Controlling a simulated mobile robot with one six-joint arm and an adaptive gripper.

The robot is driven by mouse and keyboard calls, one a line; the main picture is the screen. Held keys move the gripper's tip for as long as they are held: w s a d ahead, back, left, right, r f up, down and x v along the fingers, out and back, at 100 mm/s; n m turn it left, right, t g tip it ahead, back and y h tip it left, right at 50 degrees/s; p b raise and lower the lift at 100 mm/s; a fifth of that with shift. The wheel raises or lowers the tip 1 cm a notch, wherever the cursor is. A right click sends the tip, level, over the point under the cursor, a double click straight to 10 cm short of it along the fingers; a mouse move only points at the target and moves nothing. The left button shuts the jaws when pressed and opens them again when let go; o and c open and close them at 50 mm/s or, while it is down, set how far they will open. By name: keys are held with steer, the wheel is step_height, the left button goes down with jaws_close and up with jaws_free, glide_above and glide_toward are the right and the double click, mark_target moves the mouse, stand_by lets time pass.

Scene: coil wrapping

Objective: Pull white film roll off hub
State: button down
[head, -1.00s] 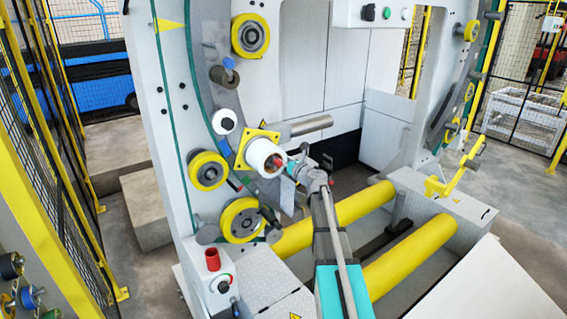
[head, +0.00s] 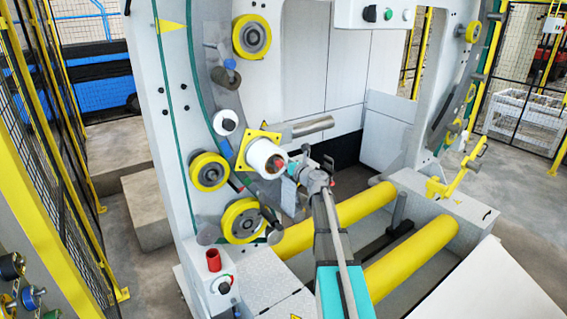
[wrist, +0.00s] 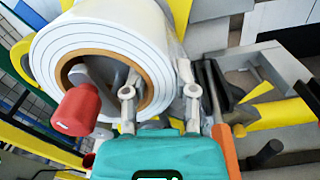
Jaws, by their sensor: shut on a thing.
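The white film roll (head: 258,156) sits on the hub in front of a yellow square plate (head: 263,134) on the machine's grey side wall. In the wrist view the roll (wrist: 70,38) is large, with a brown core (wrist: 95,54). A grey hub end with a red knob (wrist: 75,110) shows in the core's opening. My gripper (head: 289,169) is at the roll's right front side. In the wrist view its fingers (wrist: 160,94) straddle the roll's wall, one by the core opening and one outside. The hub behind the roll is hidden.
Yellow rollers (head: 240,220) sit below the roll, and a grey bar (head: 312,126) sticks out behind it. Two long yellow cylinders (head: 415,253) lie low at right. A red-topped post (head: 213,260) stands at lower left. Open space lies right of the gripper.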

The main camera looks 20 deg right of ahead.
steer(key=s+d, duration=0.3)
steer(key=s, duration=1.4)
steer(key=shift+d, duration=0.15)
stand_by(5.1)
steer(key=shift+f, duration=0.1)
